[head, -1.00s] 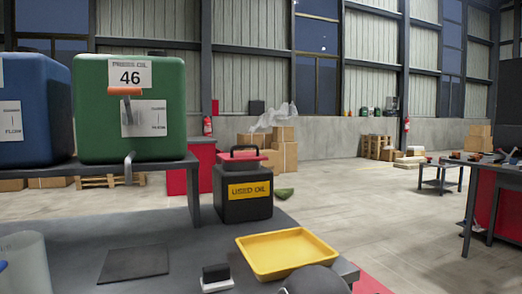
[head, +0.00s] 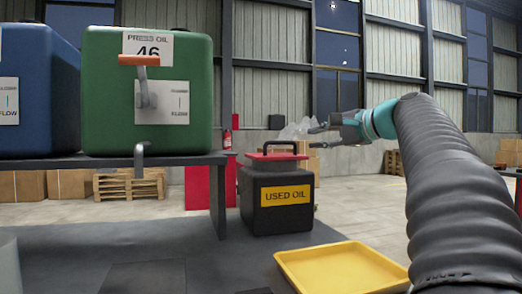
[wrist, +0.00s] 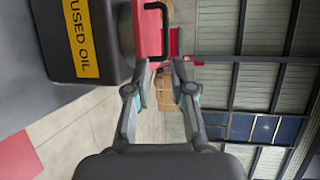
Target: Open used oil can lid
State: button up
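The used oil can (head: 277,217) is a black box with a yellow "USED OIL" label, standing on the dark bench. Its red lid (head: 262,157) lies flat on top and carries a black handle (head: 280,143). My gripper (head: 320,129) is just above and right of the handle in the head view, apart from it as far as I can tell. In the wrist view my gripper (wrist: 161,64) is open and empty, its fingertips pointing at the red lid (wrist: 147,35) and the handle (wrist: 165,8). The can (wrist: 65,70) appears sideways there.
A yellow tray (head: 340,268) lies on the bench right of the can, below my arm. A grey shelf (head: 100,161) at the left bears a green oil tank (head: 190,60) and a blue tank (head: 35,90).

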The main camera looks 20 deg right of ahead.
aim_at(283, 142)
jog(key=x, duration=1.3)
jog(key=shift+w+d+r, duration=0.1)
jog(key=shift+w+r, duration=0.2)
jog(key=shift+w, duration=0.25)
grip_shut()
